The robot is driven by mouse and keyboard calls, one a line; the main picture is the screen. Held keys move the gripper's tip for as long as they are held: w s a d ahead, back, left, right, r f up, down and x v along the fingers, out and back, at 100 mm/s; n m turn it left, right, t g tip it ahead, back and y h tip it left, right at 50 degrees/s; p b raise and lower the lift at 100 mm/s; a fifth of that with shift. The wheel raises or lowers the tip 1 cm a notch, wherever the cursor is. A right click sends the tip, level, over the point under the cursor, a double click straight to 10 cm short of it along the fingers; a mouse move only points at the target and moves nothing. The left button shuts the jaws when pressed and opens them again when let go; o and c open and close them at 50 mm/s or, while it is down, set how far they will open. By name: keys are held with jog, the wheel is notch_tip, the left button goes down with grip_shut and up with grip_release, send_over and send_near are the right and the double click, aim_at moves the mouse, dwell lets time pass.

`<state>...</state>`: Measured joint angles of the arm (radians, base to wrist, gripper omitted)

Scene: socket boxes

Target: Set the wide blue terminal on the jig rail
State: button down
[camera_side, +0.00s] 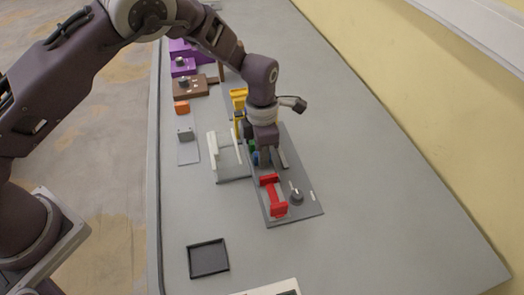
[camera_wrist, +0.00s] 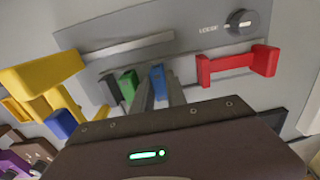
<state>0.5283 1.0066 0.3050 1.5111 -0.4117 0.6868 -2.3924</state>
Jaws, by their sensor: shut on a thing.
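A blue terminal (camera_wrist: 158,82) is between the two grey fingers of my gripper (camera_wrist: 160,90), which is shut on it. It lies in line with a green terminal (camera_wrist: 128,86) and a dark grey piece (camera_wrist: 110,88), on the side toward the red end piece (camera_wrist: 234,64). In the side view the blue terminal (camera_side: 255,159) shows low beside my gripper (camera_side: 266,160), over the jig plate (camera_side: 292,214). The rail beneath is mostly hidden, so I cannot tell whether the terminal touches it. Another blue piece (camera_wrist: 60,123) shows near the yellow part (camera_wrist: 40,75).
A knob (camera_side: 297,196) stands on the plate beside the red piece (camera_side: 273,196). A pale-walled holder (camera_side: 213,158) is left of the jig. A black tray (camera_side: 208,258) lies at the front; brown (camera_side: 190,87) and purple boxes (camera_side: 183,67) are behind. The table's right side is clear.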

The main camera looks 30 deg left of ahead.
jog(key=shift+f, duration=0.1)
dwell(0.8)
jog(key=c, duration=1.3)
grip_release()
jog(key=shift+o, duration=0.5)
jog(key=o, duration=0.3)
jog(key=shift+o, duration=0.2)
jog(key=shift+r, duration=3.5)
